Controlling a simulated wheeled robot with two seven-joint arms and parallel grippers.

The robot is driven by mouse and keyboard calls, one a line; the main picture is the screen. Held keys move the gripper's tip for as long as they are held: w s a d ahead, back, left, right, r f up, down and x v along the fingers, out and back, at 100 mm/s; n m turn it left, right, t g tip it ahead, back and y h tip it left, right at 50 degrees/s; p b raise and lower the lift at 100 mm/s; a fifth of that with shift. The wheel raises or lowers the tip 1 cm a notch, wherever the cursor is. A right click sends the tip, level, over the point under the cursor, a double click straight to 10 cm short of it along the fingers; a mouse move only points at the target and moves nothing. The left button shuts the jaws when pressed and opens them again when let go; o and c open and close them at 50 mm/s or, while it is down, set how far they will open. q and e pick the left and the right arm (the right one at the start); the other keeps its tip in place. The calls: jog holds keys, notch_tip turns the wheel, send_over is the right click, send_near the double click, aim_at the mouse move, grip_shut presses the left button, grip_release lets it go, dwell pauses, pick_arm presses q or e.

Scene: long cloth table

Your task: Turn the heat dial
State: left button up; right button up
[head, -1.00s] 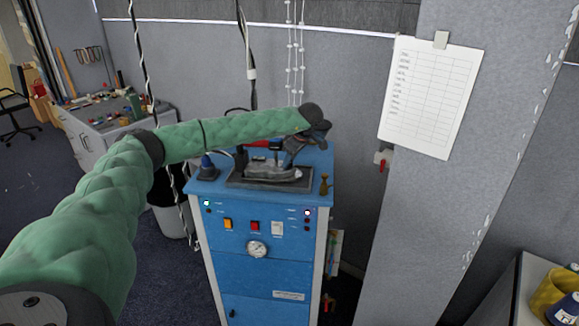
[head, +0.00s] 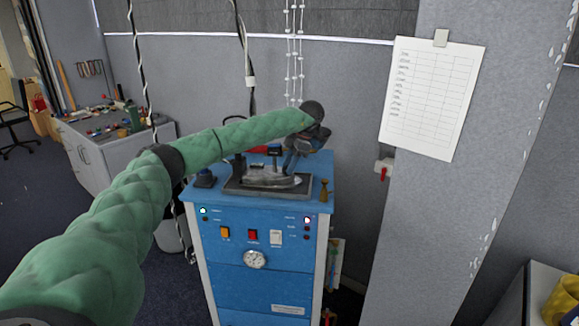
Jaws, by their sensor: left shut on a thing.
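A clothes iron (head: 268,181) lies on a dark rest on top of a blue cabinet (head: 235,275). My left gripper (head: 290,166) reaches down from the upper right onto the iron's rear, at its handle. It is shut on a small part of the iron that its own fingers hide. I cannot make out the heat dial separately from the fingers and the dark iron body. The cabinet front has an orange switch (head: 225,233), a red switch (head: 252,236), a white switch (head: 276,237) and a round gauge (head: 254,259). My right gripper is not in view.
A dark blue object (head: 205,179) and a small brass-coloured piece (head: 324,190) stand on the cabinet's top corners. A grey pillar with a paper sheet (head: 430,98) rises at right. A cluttered workbench (head: 90,148) stands behind at left. Cables hang behind the cabinet.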

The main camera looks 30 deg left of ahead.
pick_arm(q)
jog(key=shift+n, duration=0.4)
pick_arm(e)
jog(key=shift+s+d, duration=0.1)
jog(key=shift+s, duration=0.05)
pick_arm(q)
jog(key=o, duration=1)
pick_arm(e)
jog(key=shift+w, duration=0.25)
pick_arm(q)
jog(key=shift+v, duration=0.9)
jog(key=b+v, duration=0.1)
jog(key=v, duration=0.5)
jog(key=shift+a, duration=0.15)
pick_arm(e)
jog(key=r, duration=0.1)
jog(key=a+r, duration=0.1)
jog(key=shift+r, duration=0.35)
